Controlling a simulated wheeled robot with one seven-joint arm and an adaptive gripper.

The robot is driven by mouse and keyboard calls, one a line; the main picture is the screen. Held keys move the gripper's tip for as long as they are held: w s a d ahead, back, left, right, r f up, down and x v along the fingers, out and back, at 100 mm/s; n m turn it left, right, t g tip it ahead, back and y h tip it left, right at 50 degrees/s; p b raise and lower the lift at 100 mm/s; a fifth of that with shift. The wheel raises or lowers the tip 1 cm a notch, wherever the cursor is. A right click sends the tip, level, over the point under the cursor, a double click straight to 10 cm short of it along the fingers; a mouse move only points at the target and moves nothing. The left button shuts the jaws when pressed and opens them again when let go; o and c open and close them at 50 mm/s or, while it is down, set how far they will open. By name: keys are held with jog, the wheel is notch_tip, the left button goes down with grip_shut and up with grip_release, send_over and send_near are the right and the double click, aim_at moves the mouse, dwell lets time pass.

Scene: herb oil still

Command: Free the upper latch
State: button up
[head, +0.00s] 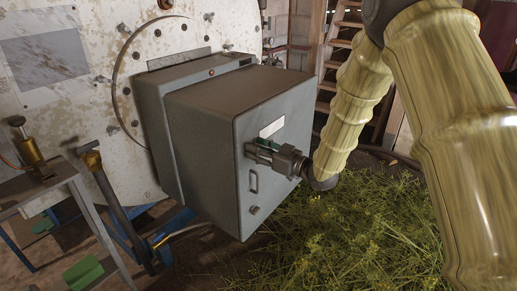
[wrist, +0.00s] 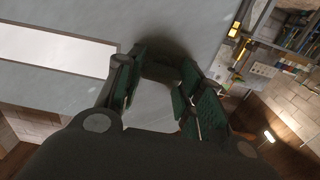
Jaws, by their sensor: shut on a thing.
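A grey metal box (head: 205,125) with a door on its front is fixed to a large pale round drum. The upper latch sits on the door just below the white label (head: 271,128), mostly hidden by my gripper (head: 257,149). In the wrist view my gripper (wrist: 160,72) has its green-padded fingers against the door face, shut on a small dark part between them, which is the upper latch as far as I can tell. Its exact turn is hidden. A round lower latch (head: 254,210) shows near the door's bottom, under a small handle (head: 253,182).
Cut green herbs (head: 345,240) cover the floor right of the box. A metal frame stand (head: 75,190) and a brass fitting (head: 27,145) stand at the left. A wooden ladder (head: 335,50) is behind my arm.

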jog(key=m+p, duration=0.3)
jog(key=p, duration=0.1)
jog(key=shift+w+d+r+m, duration=0.1)
jog(key=shift+r+m, duration=0.15)
jog(key=shift+m, duration=0.05)
jog(key=m+p, duration=0.4)
jog(key=m, duration=0.1)
jog(key=shift+w+f, duration=0.1)
jog(key=shift+f, duration=0.05)
jog(key=shift+f+m+p, duration=0.2)
jog(key=shift+m+p, duration=0.45)
jog(key=shift+m, duration=1.6)
jog(key=shift+f+m+p, duration=0.15)
jog(key=shift+m+p, duration=0.5)
jog(key=shift+m, duration=1.6)
jog(key=o, duration=1)
jog(key=shift+d, duration=0.1)
